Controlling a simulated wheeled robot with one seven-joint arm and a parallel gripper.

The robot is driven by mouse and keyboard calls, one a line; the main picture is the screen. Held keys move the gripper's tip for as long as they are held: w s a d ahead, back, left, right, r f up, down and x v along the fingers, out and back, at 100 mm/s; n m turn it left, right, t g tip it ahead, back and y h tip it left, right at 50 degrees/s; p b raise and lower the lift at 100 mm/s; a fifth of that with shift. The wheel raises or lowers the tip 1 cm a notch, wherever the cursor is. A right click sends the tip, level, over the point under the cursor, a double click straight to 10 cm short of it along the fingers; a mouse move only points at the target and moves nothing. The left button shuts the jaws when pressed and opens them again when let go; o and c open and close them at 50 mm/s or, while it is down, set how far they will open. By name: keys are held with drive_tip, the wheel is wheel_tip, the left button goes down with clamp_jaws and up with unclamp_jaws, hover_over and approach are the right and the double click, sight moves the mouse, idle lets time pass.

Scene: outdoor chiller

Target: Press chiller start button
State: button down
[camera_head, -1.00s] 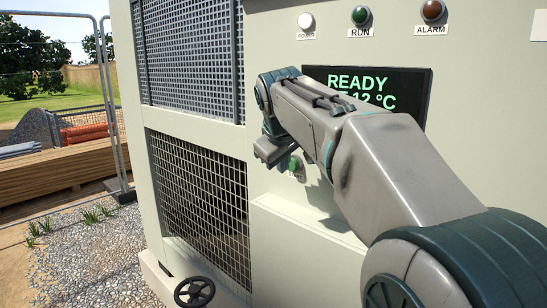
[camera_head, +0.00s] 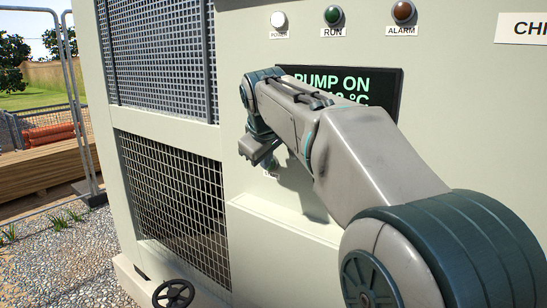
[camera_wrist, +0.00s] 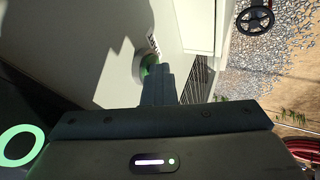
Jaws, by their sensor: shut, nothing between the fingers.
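The chiller is a cream cabinet (camera_head: 310,40) with a dark display (camera_head: 388,85) that reads "PUMP ON" in green, its lower line partly hidden by my arm. A green button (camera_wrist: 148,64) with a pale ring and a label beside it shows in the wrist view. In the head view it is mostly hidden behind my gripper (camera_head: 262,150). My gripper is shut and empty. In the wrist view its fingertips (camera_wrist: 157,72) are right at the button and overlap it; I cannot tell for sure whether they touch.
Above the display are a white POWER lamp (camera_head: 277,19), a green RUN lamp (camera_head: 333,14) and a dark red-brown ALARM lamp (camera_head: 403,11). A mesh grille (camera_head: 175,185) is at left, with a black handwheel (camera_head: 174,293) below. A ledge (camera_head: 285,225) juts out under the button.

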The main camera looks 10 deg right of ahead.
drive_tip(key=shift+d+r, duration=0.1)
drive_tip(key=shift+d, duration=0.1)
drive_tip(key=s+a+r, duration=0.4)
drive_tip(key=s+r, duration=0.3)
drive_tip(key=s, duration=0.1)
drive_tip(key=shift+s+a+r, duration=0.3)
drive_tip(key=shift+r, duration=0.1)
idle(0.5)
